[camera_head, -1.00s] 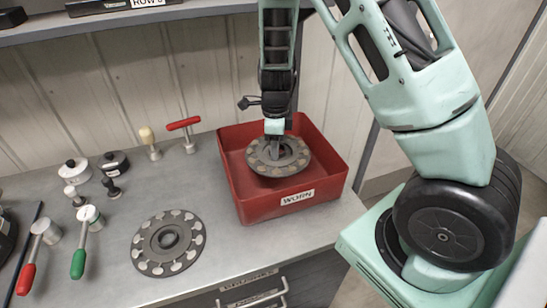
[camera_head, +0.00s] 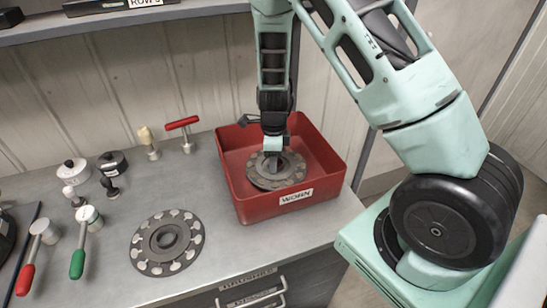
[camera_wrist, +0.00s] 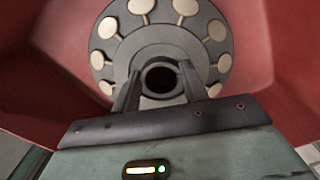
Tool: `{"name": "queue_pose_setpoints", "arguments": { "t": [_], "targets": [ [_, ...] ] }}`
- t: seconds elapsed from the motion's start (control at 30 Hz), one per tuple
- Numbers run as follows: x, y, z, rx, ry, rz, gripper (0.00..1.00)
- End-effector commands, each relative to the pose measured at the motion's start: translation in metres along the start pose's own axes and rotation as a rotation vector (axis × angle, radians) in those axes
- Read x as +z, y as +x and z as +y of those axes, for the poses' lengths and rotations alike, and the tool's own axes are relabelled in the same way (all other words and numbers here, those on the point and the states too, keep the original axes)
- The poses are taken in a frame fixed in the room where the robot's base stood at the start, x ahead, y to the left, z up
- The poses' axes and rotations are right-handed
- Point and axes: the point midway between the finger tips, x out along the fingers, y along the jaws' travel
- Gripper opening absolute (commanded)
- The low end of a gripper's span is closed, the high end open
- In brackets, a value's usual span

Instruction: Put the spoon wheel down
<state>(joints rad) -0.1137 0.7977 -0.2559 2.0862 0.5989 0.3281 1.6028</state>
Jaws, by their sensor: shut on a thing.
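The spoon wheel (camera_head: 290,178) is a dark grey disc with pale round spots near its rim and a raised hub with a hole. My gripper (camera_head: 273,164) is shut on its hub from above. The wheel is inside the red bin labelled WORN (camera_head: 235,190), low between the walls. I cannot tell whether it touches the bin floor. In the wrist view the wheel (camera_wrist: 162,38) lies beyond the two fingers (camera_wrist: 160,92), with red walls around it. The fingers hide part of the hub.
A second, similar wheel (camera_head: 147,256) lies flat on the grey bench (camera_head: 110,285), left of the bin. Red and green handled tools (camera_head: 77,264) and several small black and white pieces stand further left. A red T-handle (camera_head: 182,123) stands behind. A shelf (camera_head: 150,17) runs above.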

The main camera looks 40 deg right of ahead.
Motion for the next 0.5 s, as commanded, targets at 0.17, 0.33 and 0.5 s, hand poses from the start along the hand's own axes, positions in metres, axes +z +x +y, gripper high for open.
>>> {"name": "queue_pose_setpoints", "arguments": {
  "t": [0.17, 0.33, 0.5],
  "targets": [
    [0.0001, 0.0043, -0.0002, 0.000, 0.000, 0.000, 0.22],
    [0.0000, 0.0039, -0.0001, 0.000, 0.000, 0.000, 0.65],
    [0.0000, 0.0039, -0.0001, 0.000, 0.000, 0.000, 0.65]
  ]
}}
